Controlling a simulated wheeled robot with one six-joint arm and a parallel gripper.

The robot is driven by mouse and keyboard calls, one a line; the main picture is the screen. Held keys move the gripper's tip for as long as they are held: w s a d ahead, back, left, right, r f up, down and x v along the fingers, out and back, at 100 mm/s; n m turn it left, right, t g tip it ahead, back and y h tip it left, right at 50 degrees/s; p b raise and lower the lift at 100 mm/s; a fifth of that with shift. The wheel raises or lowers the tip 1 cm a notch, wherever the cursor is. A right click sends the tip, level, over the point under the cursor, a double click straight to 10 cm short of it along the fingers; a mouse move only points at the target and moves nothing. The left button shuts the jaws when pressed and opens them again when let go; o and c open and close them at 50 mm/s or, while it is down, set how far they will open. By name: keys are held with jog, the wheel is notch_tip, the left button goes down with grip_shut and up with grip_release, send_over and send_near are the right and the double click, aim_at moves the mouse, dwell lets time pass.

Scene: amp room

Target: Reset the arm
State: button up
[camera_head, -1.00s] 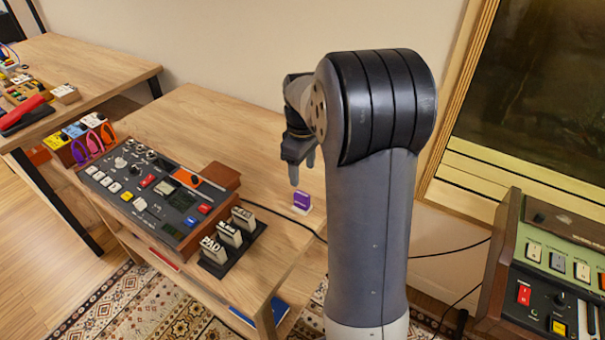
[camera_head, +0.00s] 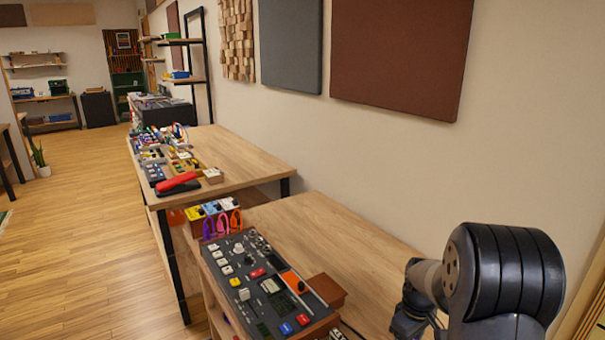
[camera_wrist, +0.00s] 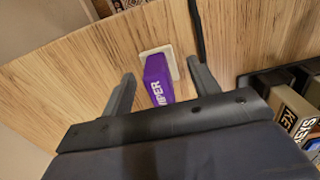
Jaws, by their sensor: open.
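My gripper (camera_wrist: 162,92) shows in the wrist view with its two fingers spread apart and nothing held between them. Beyond the fingertips, a purple block with white lettering (camera_wrist: 157,80) stands on a pale square base (camera_wrist: 174,60) on the wooden table (camera_wrist: 60,75). The fingers appear apart from the block. In the head view my arm is at the lower right, bent at its black joint, and the gripper's fingertips are cut off by the bottom edge. The purple block is not visible there.
A dark control panel (camera_head: 247,262) with coloured buttons and a brown box (camera_head: 325,290) sit on the near table. Pedals with purple and orange cables (camera_head: 215,215) stand at its far end. Dark-based lettered blocks (camera_wrist: 290,108) are at right in the wrist view. Open floor lies left.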

jog(key=shift+r, duration=1.55)
